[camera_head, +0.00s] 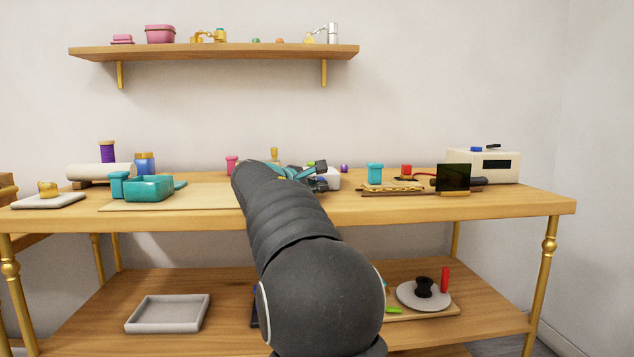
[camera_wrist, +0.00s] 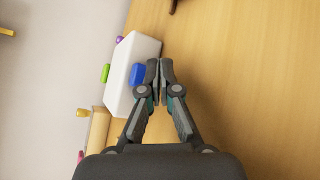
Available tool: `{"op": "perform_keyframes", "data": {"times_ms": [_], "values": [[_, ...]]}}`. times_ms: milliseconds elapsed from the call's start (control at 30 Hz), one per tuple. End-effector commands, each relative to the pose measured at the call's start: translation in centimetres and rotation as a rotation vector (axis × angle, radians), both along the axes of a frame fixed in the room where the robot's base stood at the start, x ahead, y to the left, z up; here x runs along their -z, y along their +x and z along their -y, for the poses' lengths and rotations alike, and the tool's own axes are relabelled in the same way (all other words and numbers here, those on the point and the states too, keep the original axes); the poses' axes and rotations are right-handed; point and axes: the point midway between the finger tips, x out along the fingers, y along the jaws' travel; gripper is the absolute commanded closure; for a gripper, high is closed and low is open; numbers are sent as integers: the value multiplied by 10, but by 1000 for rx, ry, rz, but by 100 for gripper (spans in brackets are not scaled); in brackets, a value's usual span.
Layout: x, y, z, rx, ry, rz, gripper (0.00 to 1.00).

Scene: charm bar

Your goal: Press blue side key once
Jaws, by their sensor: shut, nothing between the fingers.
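A white box (camera_wrist: 142,49) lies on the wooden table in the wrist view. A blue key (camera_wrist: 137,75) sits on its side facing my gripper, a green key (camera_wrist: 105,73) on another face and a purple knob (camera_wrist: 119,40) at one end. My gripper (camera_wrist: 160,68) is shut and empty, its fingertips just right of the blue key. I cannot tell whether they touch the box. In the head view the white box (camera_head: 332,180) is partly hidden behind my gripper (camera_head: 320,168), and the blue key is not visible there.
A cream machine (camera_head: 500,167) with a blue piece (camera_head: 476,149) on top stands at the right. A dark panel (camera_head: 454,177) and a teal jar (camera_head: 375,172) stand between. A teal box (camera_head: 149,189) is at the left. The table right of my fingertips is clear in the wrist view.

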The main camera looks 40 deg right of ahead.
Motion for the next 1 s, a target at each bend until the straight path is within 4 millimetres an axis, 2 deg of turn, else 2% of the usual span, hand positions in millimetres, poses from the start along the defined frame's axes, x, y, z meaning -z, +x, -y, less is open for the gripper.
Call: {"op": "perform_keyframes", "data": {"times_ms": [500,1000], "values": [[2,-37,-23,0,0,1,100],[0,-41,-25,1,1,0,100]]}}
